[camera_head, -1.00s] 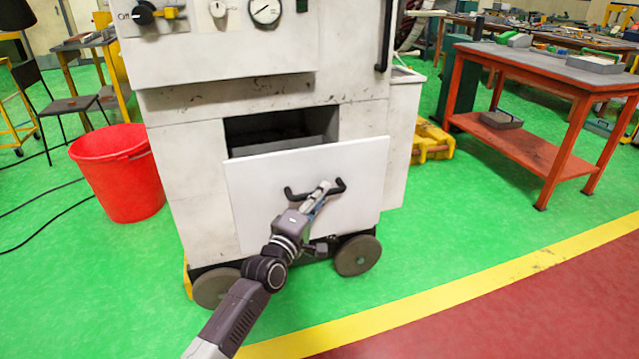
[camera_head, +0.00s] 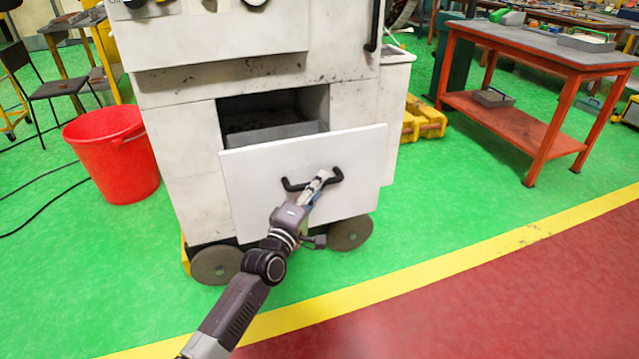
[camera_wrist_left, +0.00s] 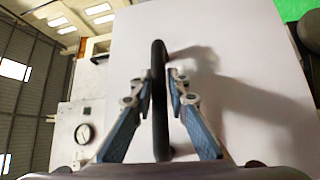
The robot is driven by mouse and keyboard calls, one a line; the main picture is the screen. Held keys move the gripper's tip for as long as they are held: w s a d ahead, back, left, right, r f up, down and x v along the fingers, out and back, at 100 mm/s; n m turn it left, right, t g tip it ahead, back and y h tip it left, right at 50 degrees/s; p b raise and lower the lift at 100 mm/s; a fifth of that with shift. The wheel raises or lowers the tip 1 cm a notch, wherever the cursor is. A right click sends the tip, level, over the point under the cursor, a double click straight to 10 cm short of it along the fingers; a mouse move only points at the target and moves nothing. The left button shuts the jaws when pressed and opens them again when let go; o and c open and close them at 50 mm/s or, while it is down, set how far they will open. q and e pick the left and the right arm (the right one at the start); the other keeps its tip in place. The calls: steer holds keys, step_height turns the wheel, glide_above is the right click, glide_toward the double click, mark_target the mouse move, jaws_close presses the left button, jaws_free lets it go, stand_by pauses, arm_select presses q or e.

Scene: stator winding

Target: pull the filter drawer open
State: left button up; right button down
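The filter drawer (camera_head: 245,185) has a white front panel and stands partly out of the grey-white machine cabinet. Its grey inner tray (camera_head: 290,134) shows in the dark opening behind the panel. A black bar handle (camera_head: 292,186) is on the panel. My left gripper (camera_head: 323,178) is at the handle in the head view. In the left wrist view the handle (camera_wrist_left: 159,95) runs between the two fingers of my left gripper (camera_wrist_left: 159,88), which sit close on either side of it. The fingers appear closed around the bar. My right gripper is not in view.
The cabinet (camera_head: 190,130) stands on dark wheels (camera_head: 215,265). A red bucket (camera_head: 112,155) stands to its left. An orange-red workbench (camera_head: 560,70) is at the right. The green floor in front of the cabinet is clear up to the yellow line (camera_head: 400,288).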

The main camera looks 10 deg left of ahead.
arm_select(q)
steer(key=o, duration=0.3)
steer(key=shift+s, duration=0.1)
steer(key=v, duration=1.2)
steer(key=shift+f, duration=0.1)
